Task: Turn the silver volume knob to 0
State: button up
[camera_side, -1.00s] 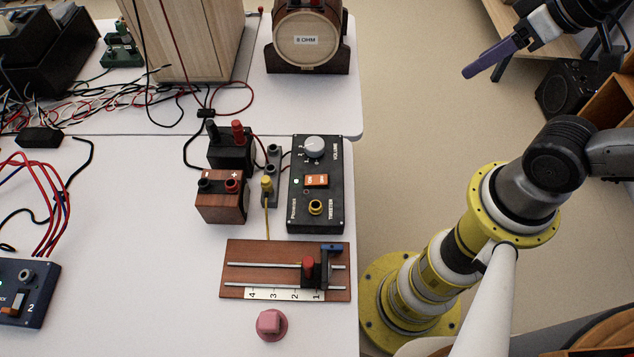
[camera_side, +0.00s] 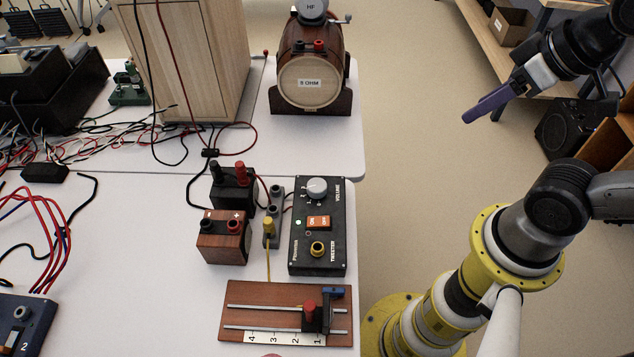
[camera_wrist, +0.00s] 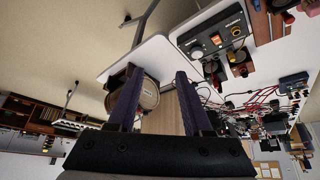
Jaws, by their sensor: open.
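The silver volume knob (camera_side: 317,188) sits near the top of a black control box (camera_side: 333,255) on the white table. The box also carries an orange switch, a lit green light and a yellow-ringed socket. In the wrist view the knob (camera_wrist: 197,52) shows on the box at the upper right. My gripper (camera_side: 468,119), with purple fingers, hangs over the floor right of the table, well apart from the box. In the wrist view my gripper (camera_wrist: 157,75) is open and empty, its two fingers apart.
A wooden slider board (camera_side: 240,300) lies in front of the box. Red and black terminal blocks (camera_side: 222,243) stand left of it. Loose cables (camera_side: 110,130) spread at the left. The space between gripper and table is clear.

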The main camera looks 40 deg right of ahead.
jog(key=o, duration=0.5)
jog(key=shift+m, duration=0.3)
jog(key=shift+c, duration=0.2)
jog(key=shift+w+r+m, duration=0.9)
jog(key=shift+w+r, duration=0.25)
jog(key=shift+r, duration=0.1)
jog(key=m+g, duration=0.2)
jog(key=g, duration=0.4)
send_over(317, 184)
notch_tip(317, 184, down, 16)
notch_tip(317, 184, down, 13)
jog(key=shift+r, duration=0.1)
grip_shut()
